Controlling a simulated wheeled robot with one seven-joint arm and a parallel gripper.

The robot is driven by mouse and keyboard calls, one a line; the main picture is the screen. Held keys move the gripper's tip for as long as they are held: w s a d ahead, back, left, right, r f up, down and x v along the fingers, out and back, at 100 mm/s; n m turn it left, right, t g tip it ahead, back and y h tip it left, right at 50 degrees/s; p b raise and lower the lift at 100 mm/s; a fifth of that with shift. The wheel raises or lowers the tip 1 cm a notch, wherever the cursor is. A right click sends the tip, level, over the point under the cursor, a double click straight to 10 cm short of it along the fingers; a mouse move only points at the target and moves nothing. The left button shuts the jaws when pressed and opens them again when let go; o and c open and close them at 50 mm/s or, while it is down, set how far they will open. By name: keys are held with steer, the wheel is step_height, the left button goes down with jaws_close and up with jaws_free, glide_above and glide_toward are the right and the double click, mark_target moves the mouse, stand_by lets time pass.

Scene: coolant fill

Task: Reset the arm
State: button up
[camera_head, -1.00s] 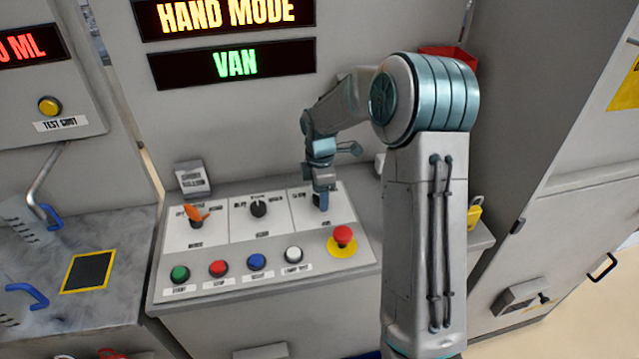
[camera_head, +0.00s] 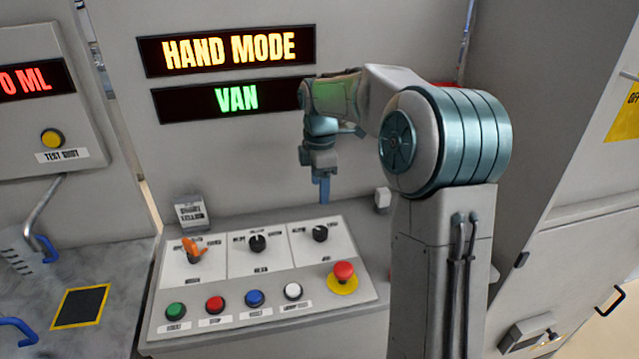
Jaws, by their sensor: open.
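My gripper (camera_head: 321,190) hangs pointing down above the right-hand black knob (camera_head: 320,233) of the control panel (camera_head: 350,297), clear of it and empty. Its jaws are open, though they look narrow from this side. My arm rises at the right and bends over toward the panel. An orange-handled switch (camera_head: 194,250) sits at the panel's left and another black knob (camera_head: 257,243) in the middle.
Green (camera_head: 175,311), red (camera_head: 215,305), blue (camera_head: 254,298) and white (camera_head: 293,291) buttons line the panel's front. A red emergency button (camera_head: 343,272) stands right. Lit displays read HAND MODE (camera_head: 230,49) and VAN (camera_head: 236,98). A small sign (camera_head: 190,212) stands behind the panel.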

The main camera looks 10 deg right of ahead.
steer(key=s+f+m+t, duration=0.1)
steer(key=s+m+t, duration=0.2)
steer(key=s+m, duration=1.5)
steer(key=s, duration=1)
steer(key=shift+s, duration=0.15)
steer(key=shift+c, duration=0.3)
